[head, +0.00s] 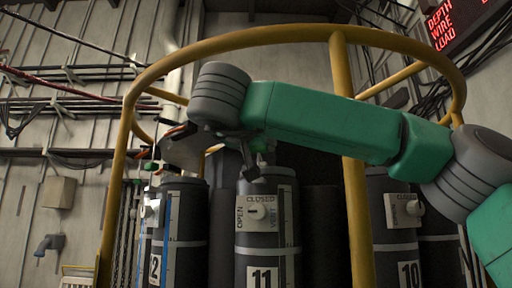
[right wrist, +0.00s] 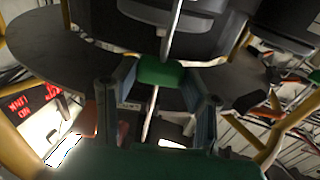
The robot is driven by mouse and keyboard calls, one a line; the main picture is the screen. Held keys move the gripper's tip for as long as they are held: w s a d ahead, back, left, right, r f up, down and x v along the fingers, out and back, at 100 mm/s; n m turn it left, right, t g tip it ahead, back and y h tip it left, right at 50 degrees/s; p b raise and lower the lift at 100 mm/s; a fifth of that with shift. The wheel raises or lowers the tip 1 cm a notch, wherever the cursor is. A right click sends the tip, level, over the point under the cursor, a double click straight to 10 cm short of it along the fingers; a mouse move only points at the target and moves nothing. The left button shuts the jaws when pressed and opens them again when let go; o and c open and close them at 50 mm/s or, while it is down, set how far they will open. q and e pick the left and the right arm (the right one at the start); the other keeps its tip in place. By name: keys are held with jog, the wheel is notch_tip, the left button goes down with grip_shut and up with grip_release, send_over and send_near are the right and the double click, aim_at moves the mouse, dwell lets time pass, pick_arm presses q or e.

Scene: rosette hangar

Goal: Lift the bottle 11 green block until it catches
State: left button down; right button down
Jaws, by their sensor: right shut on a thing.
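The green block (right wrist: 160,72) shows in the right wrist view, on a thin pale rod or cord. My right gripper (right wrist: 161,84) is shut on it, with one dark finger on each side. In the head view, bottle 11 (head: 268,215) is a dark upright cylinder in the middle, with a white number plate and an OPEN/CLOSED valve plate (head: 257,212). My green right arm crosses above it from the right and hides part of its top. The block is hard to make out in the head view. My left gripper is not in view.
Bottle 12 (head: 182,225) stands to the left and bottle 10 (head: 403,235) to the right. A yellow tube frame (head: 357,200) rings the bottles, with a post right of bottle 11. A red-lettered display (head: 455,22) hangs at top right. Cables run along the left wall.

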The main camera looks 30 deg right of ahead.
notch_tip(320, 180, up, 8)
jog(key=p, duration=0.5)
jog(key=shift+r, duration=0.25)
jog(key=c, duration=1)
grip_release()
jog(key=shift+f, duration=0.1)
jog(key=shift+o, duration=0.2)
jog(key=shift+w, duration=0.2)
jog(key=shift+a, duration=0.1)
jog(key=shift+s, duration=0.1)
jog(key=v, duration=0.9)
